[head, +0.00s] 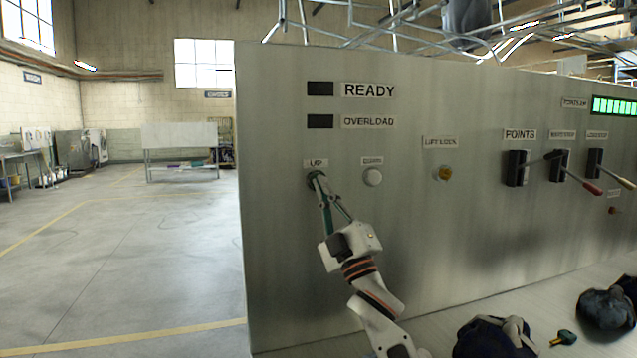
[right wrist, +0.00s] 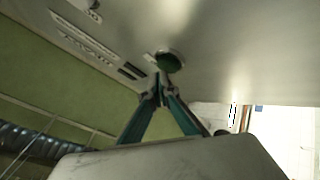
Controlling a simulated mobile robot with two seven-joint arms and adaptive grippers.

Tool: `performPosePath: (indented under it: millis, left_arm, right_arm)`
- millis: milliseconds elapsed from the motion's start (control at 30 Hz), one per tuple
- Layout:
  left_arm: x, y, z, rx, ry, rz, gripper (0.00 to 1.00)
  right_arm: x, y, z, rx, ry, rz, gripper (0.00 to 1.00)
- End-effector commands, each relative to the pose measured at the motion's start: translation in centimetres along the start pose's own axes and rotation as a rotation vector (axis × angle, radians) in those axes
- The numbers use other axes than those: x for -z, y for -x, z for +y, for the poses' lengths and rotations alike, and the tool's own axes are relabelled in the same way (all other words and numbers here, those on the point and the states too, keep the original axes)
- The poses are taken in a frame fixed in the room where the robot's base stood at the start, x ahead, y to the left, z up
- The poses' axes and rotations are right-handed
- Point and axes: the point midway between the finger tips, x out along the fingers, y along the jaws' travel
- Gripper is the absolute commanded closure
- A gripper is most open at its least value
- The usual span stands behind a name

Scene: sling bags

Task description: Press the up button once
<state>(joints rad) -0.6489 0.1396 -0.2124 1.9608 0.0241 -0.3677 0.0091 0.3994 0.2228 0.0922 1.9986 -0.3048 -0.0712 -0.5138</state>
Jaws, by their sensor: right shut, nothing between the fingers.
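The up button (head: 312,179) sits under the "UP" label (head: 315,163) on the left part of the grey metal panel (head: 430,240). It is mostly hidden behind my fingertips in the head view. In the right wrist view the green button (right wrist: 168,62) shows in a round pale collar, just beyond the fingertips. My right gripper (head: 318,180) is shut and empty, with its tips at the button; it also shows in the right wrist view (right wrist: 158,92). I cannot tell whether the tips touch the button. My left gripper is not in view.
A white button (head: 372,177) is just right of the up button. Levers (head: 560,166) stick out at the right. Dark bags (head: 495,338) lie on the ledge below. Open floor lies left of the panel.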

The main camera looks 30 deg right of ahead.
Motion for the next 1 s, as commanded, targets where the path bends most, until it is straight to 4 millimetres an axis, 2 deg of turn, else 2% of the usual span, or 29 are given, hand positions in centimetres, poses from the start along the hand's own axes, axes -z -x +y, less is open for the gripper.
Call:
performPosePath:
  millis: [1000]
  left_arm:
    - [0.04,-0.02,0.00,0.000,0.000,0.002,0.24]
  right_arm:
    - [-0.34,-0.53,-0.34,-0.001,0.000,0.001,1.00]
